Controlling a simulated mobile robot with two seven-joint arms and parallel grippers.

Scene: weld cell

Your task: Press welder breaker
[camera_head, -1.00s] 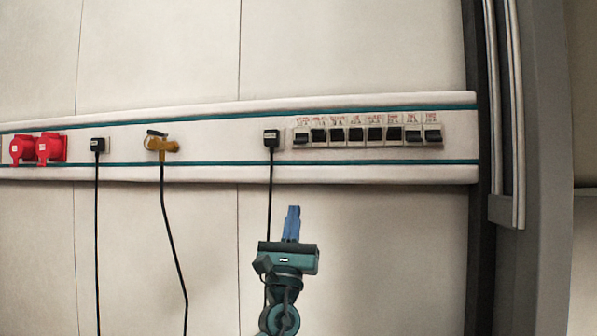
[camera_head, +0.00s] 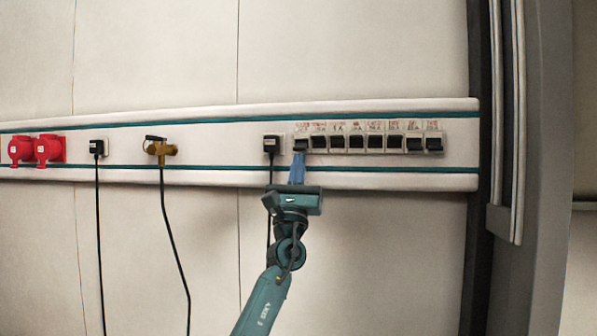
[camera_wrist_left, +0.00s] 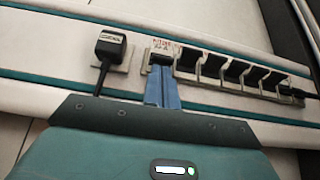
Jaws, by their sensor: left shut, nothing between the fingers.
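A row of several breakers (camera_head: 366,143) with dark switches and red labels above sits on the white wall panel; it also shows in the left wrist view (camera_wrist_left: 225,70). The leftmost breaker (camera_head: 301,143) is right above my left gripper (camera_head: 298,157). My left gripper is shut and empty, its blue fingers pointing up. In the left wrist view its fingertips (camera_wrist_left: 162,72) are at the lower edge of the leftmost breaker's switch (camera_wrist_left: 159,56); I cannot tell whether they touch. The label text is too small to read. My right gripper is not in view.
A black plug (camera_head: 271,144) with a hanging cable sits just left of the breakers. A brass valve (camera_head: 160,149) with a hose, another black plug (camera_head: 97,147) and red sockets (camera_head: 48,148) are further left. A grey post (camera_head: 545,160) stands at right.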

